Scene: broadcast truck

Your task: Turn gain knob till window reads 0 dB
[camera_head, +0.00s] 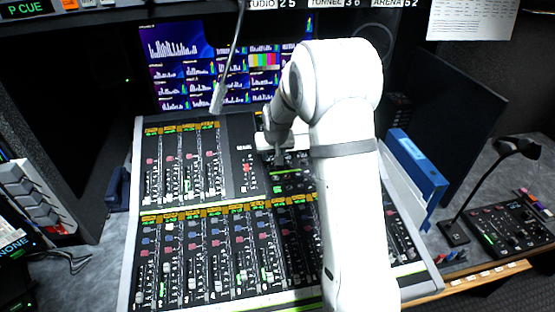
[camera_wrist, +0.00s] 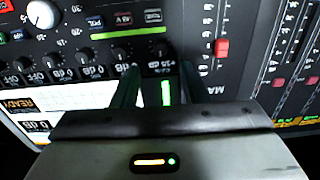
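My gripper (camera_wrist: 160,72) points at the mixing console panel with two dark fingers apart. In the head view my gripper (camera_head: 280,155) is over the console's upper middle section, largely hidden by my arm. A small black knob (camera_wrist: 160,50) sits just past the fingertips, between their lines; I cannot tell whether they touch it. Similar black knobs stand in a row to its left, and a larger white knob (camera_wrist: 42,14) is at upper left. Which is the gain knob is not clear. A pale window (camera_wrist: 38,126) at lower left shows dB text, its number too small to read surely.
The console (camera_head: 130,240) carries rows of faders. A red fader cap (camera_wrist: 221,47) is right of the fingers in the wrist view. A blue binder (camera_head: 415,165), a black lamp (camera_head: 518,147) and a small control box (camera_head: 510,230) stand at right.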

